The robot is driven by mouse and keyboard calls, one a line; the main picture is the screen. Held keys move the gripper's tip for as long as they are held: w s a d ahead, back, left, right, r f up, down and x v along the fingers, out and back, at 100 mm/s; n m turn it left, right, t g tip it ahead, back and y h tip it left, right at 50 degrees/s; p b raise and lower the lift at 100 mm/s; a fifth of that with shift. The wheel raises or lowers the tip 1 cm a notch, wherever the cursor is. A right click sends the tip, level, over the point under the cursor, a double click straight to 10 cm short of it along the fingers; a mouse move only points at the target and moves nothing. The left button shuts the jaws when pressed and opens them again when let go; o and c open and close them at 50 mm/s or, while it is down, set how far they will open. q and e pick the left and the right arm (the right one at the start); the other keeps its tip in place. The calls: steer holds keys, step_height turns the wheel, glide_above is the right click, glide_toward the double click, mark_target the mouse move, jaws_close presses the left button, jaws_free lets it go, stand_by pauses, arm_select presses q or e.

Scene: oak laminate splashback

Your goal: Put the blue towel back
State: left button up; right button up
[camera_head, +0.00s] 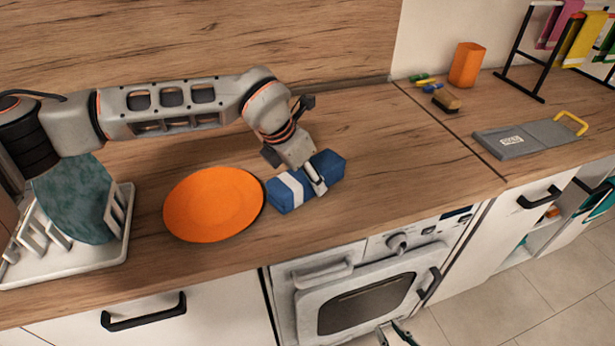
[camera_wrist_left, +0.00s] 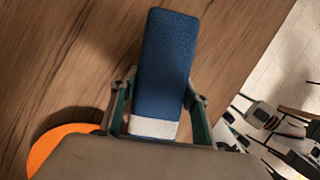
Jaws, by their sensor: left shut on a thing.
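The blue towel (camera_head: 327,166) is a folded bundle with a white band, lying on the oak worktop right of the orange plate. My left gripper (camera_head: 318,185) reaches down over it from above and is shut on it near the white band. In the left wrist view the towel (camera_wrist_left: 165,65) sits between the two fingers of the left gripper (camera_wrist_left: 157,110). A black rack (camera_head: 519,70) at the far right back holds pink, yellow and green cloths. My right gripper (camera_head: 388,328) is low in front of the oven, its fingers apart and nothing between them.
The orange plate (camera_head: 214,204) lies close left of the towel. A white dish rack (camera_head: 118,222) with a teal plate is further left. An orange cup (camera_head: 467,64), a brush (camera_head: 446,100) and a grey board (camera_head: 525,137) stand toward the right. The worktop between is clear.

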arm_select(q)
steer(key=shift+f, duration=0.15)
steer(key=o, duration=1.2)
steer(key=shift+f, duration=0.15)
steer(key=shift+o, duration=0.2)
steer(key=shift+r, duration=0.3)
steer(key=v, duration=1.1)
steer(key=shift+s+a+r+b, duration=0.1)
steer(key=shift+s+r+b, duration=0.05)
steer(key=shift+r+b, duration=0.25)
steer(key=shift+f, duration=0.1)
